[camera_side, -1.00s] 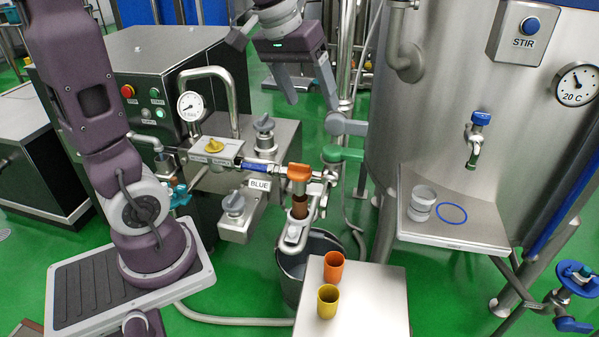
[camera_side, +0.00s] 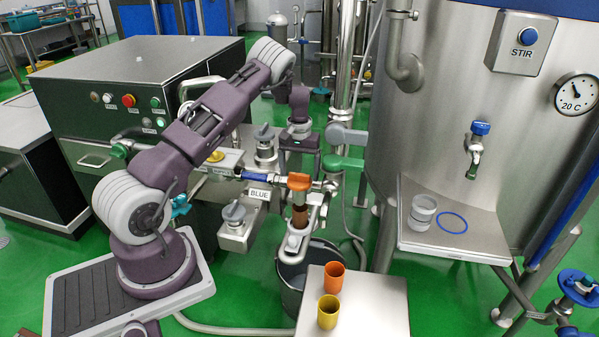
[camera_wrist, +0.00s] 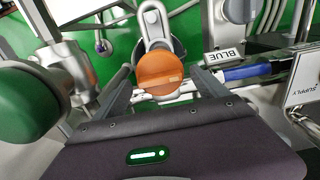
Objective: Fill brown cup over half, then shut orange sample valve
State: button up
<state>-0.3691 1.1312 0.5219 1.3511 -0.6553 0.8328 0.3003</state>
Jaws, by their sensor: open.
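The orange sample valve (camera_side: 299,182) is on the pipe beside the BLUE label; its round orange handle (camera_wrist: 160,72) is in the middle of the wrist view. The brown cup (camera_side: 300,216) stands upright in the metal holder just below the valve. I cannot see its fill level, and the wrist view hides it behind the handle. My gripper (camera_wrist: 160,75) is open, with one finger on either side of the orange handle in the picture and nothing held. I cannot tell if the fingers touch it. In the side view, the hand is behind the valve, fingers unclear.
An orange cup (camera_side: 334,278) and a yellow cup (camera_side: 328,312) stand on the white table (camera_side: 375,305). A dark bucket (camera_side: 290,285) is under the holder. A green handle (camera_side: 343,163) is close right of the valve. A steel tank (camera_side: 450,130) fills the right.

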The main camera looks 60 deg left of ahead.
jog(key=shift+f, duration=0.25)
jog(key=c, duration=1.4)
jog(key=shift+n, duration=2.8)
jog(key=shift+r, duration=0.1)
jog(key=o, duration=1.4)
